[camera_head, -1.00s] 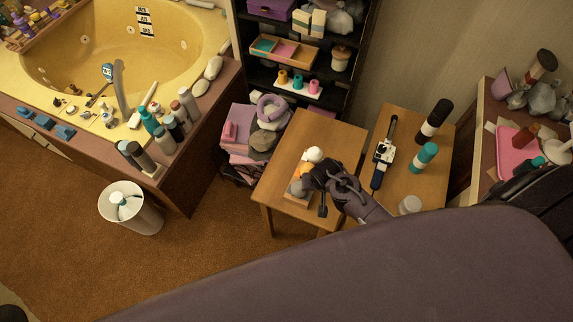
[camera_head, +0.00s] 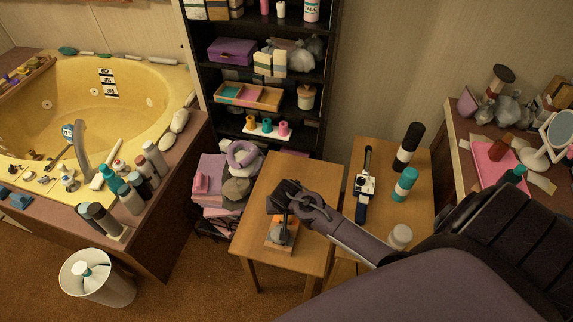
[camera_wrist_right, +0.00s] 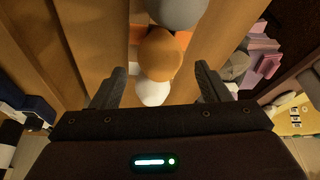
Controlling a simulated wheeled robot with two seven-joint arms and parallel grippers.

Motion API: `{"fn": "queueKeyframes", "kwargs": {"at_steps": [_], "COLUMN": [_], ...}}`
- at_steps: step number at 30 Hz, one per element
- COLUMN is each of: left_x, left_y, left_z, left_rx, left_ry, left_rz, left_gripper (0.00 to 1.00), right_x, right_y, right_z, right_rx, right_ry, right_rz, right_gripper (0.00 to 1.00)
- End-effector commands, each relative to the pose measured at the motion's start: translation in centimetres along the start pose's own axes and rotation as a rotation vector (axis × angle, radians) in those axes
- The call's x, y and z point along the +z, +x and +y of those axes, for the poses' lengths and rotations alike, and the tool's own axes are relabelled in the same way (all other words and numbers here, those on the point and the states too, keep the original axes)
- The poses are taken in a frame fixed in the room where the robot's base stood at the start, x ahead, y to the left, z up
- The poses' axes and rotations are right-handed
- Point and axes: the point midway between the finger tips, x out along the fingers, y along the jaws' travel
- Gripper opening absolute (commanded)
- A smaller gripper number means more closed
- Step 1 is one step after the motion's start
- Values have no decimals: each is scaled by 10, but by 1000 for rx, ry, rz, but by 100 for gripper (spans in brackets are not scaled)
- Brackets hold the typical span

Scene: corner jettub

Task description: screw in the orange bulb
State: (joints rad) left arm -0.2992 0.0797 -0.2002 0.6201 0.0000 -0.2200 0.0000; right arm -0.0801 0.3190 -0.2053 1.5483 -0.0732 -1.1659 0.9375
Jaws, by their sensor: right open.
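The orange bulb (camera_wrist_right: 160,55) shows in the right wrist view as a round orange-brown shape between and beyond my right fingers. A white round bulb (camera_wrist_right: 153,93) sits just nearer, and a grey rounded piece (camera_wrist_right: 177,10) lies past it. In the head view the grey piece (camera_head: 281,236) stands on an orange-topped board (camera_head: 275,249) on the small wooden table (camera_head: 300,176). My right gripper (camera_wrist_right: 160,68) is open and empty above the bulbs; it also shows in the head view (camera_head: 280,200), where it hides both bulbs. My left gripper is not in view.
A second wooden table (camera_head: 385,215) at right holds a black-and-white tool (camera_head: 364,187), a teal-capped bottle (camera_head: 404,185), a dark bottle (camera_head: 407,147) and a white jar (camera_head: 400,236). A dark shelf (camera_head: 325,90) stands behind. Folded towels (camera_head: 211,180) are piled at left.

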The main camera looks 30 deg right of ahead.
Motion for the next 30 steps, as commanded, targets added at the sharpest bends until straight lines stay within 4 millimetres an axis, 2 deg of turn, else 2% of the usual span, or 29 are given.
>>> {"fn": "queueKeyframes", "kwargs": {"at_steps": [1, 7, 18, 30], "left_x": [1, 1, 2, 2], "left_y": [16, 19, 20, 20], "left_z": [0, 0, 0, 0], "left_rx": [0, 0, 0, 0], "left_ry": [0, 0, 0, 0], "left_rz": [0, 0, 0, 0], "left_gripper": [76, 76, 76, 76], "right_x": [2, 0, 0, 0], "right_y": [14, 31, 35, 35], "right_z": [0, 0, 0, 0], "right_rx": [1, -1, -1, -1], "right_ry": [2, 2, 1, 0], "right_rz": [1, -1, 0, 0], "right_gripper": [69, 69, 68, 42]}}
